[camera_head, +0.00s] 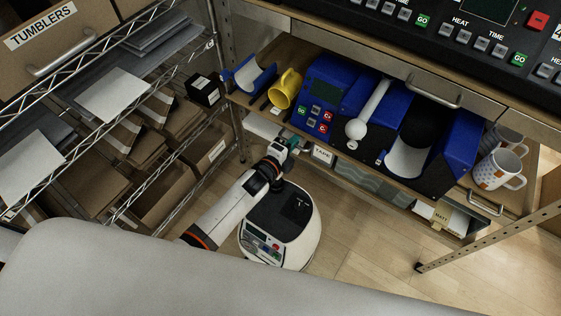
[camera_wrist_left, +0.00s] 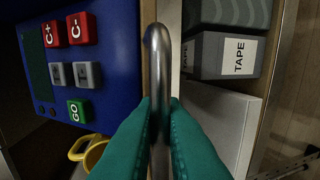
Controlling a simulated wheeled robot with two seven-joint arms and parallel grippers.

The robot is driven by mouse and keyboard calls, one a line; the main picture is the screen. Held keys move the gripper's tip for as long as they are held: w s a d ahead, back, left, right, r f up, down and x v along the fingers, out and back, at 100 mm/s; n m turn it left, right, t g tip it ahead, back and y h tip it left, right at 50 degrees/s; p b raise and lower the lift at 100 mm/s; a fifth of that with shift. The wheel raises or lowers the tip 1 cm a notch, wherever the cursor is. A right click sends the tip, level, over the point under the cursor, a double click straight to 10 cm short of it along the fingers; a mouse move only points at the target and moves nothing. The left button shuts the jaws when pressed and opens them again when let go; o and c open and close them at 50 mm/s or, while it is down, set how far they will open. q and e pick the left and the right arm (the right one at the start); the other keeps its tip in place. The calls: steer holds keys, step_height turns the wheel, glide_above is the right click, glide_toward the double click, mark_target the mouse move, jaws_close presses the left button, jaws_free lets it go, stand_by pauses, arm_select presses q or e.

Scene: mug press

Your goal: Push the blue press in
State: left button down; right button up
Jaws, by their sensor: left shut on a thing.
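The blue press (camera_head: 326,84) stands on the wooden shelf, with a control panel, a white lever with a ball end (camera_head: 356,129), and a dark cylinder above a white curved pad (camera_head: 405,159). Its panel with red, grey and green buttons also shows in the left wrist view (camera_wrist_left: 75,60). My left gripper (camera_head: 297,145) is at the shelf's front edge, below and in front of the panel. In the left wrist view its teal fingers (camera_wrist_left: 160,108) are shut on a curved metal handle (camera_wrist_left: 160,65), apart from the press. My right gripper is not in view.
A yellow mug (camera_head: 286,90) and a blue cradle (camera_head: 250,76) stand left of the press. Patterned white mugs (camera_head: 497,171) stand right. A tape box (camera_head: 322,155) sits below the shelf. A wire rack (camera_head: 120,105) with boxes is at left.

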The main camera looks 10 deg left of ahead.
mark_target(300, 132)
arm_select(q)
steer(key=b+x, duration=0.1)
steer(key=x, duration=0.1)
steer(key=r+x, duration=0.1)
steer(key=x, duration=0.1)
steer(key=shift+w+f+b, duration=0.15)
steer(key=shift+w+b, duration=0.1)
steer(key=shift+b, duration=0.15)
steer(key=shift+w+d, duration=0.3)
steer(key=shift+w, duration=0.3)
steer(key=shift+w+b, duration=0.25)
steer(key=shift+b, duration=0.05)
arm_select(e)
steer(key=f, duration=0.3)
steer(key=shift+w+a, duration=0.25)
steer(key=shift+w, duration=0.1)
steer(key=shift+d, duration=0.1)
arm_select(q)
steer(key=c, duration=1.6)
jaws_free()
steer(key=shift+s, duration=0.15)
